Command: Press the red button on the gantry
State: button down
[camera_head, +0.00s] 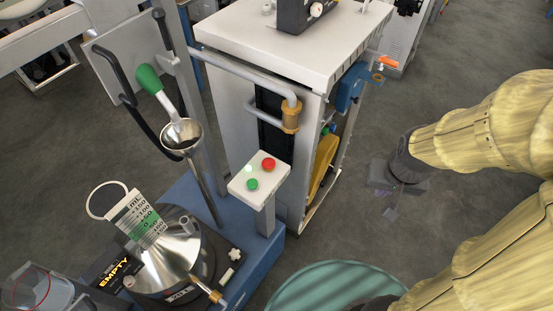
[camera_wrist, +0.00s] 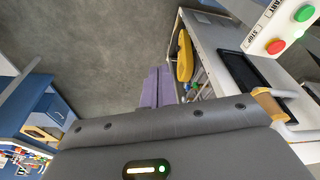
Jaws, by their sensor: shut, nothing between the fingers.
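The red button (camera_head: 268,164) is a round cap on a small white box (camera_head: 270,179) on a grey post (camera_head: 265,218). A green button (camera_head: 252,184) and a small white one (camera_head: 249,169) share the box. In the wrist view the red button (camera_wrist: 275,46) is at the upper right by the word STOP, with the green button (camera_wrist: 303,13) above it. My gripper (camera_head: 390,214) is right of the box in the head view, apart from it. Its purple fingers (camera_wrist: 159,86) lie side by side, shut and empty, pointing at the floor in the wrist view.
A white cabinet (camera_head: 270,40) with a grey pipe stands behind the box. A teal round top (camera_head: 325,288) is at the bottom.

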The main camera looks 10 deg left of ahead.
jog(key=w+a+n+t+p, duration=0.1)
jog(key=w+a+n+p, duration=0.2)
jog(key=w+n, duration=0.35)
jog(key=n+g+y+p, duration=0.2)
jog(key=n+y+p, duration=0.55)
jog(key=n, duration=1.15)
send_over(272, 163)
jog(key=b, duration=0.1)
notch_tip(272, 163, down, 2)
jog(key=shift+f+m+y, duration=0.25)
jog(key=shift+y, duration=0.5)
jog(key=shift+f+b, duration=0.1)
jog(key=shift+b, duration=0.2)
notch_tip(272, 163, down, 9)
jog(key=b, duration=0.8)
jog(key=shift+r, duration=0.2)
jog(key=shift+f, duration=0.1)
